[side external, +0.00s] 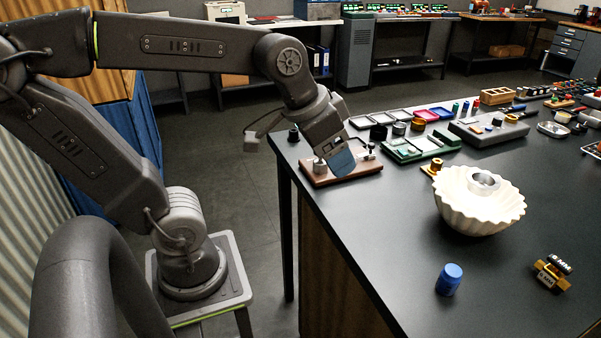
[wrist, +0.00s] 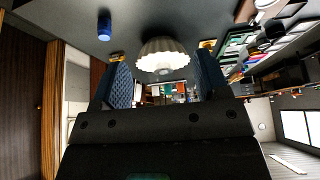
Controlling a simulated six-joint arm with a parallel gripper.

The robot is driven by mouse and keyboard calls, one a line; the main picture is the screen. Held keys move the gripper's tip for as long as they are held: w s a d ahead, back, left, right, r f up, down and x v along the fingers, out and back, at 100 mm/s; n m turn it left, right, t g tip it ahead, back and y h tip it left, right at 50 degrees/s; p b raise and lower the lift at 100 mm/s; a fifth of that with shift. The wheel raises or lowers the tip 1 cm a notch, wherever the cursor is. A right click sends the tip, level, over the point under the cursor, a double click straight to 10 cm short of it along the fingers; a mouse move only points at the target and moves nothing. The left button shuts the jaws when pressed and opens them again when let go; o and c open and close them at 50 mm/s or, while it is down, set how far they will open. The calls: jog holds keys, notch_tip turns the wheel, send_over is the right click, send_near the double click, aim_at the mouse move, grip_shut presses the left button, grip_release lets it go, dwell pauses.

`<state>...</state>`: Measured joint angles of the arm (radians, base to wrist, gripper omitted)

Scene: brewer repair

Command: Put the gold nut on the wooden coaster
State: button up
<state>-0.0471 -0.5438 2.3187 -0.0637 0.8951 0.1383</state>
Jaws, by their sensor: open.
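My gripper (side external: 342,165) is over a brown wooden board (side external: 317,181) with small metal posts at the table's far left corner. Its blue fingers are apart with nothing seen between them; they also frame the wrist view (wrist: 164,80). A small gold piece (side external: 437,163), possibly the gold nut, is just left of the cream bowl, with an orange-brown part at its base. The picture is too small to tell whether that part is the wooden coaster. I cannot pick out a separate coaster with certainty.
The fluted cream bowl (side external: 480,211) holds a metal ring (side external: 483,181). A blue cylinder (side external: 449,279) and a brass block with a black part (side external: 551,273) stand nearer the front. A green board (side external: 420,147) and a grey tray (side external: 489,133) lie behind. The front-left tabletop is clear.

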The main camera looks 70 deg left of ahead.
jog(key=s+f, duration=0.3)
jog(key=s, duration=0.2)
jog(key=shift+s+d+n, duration=0.2)
jog(key=shift+s+n, duration=0.1)
jog(key=shift+n, duration=0.1)
dwell(0.9)
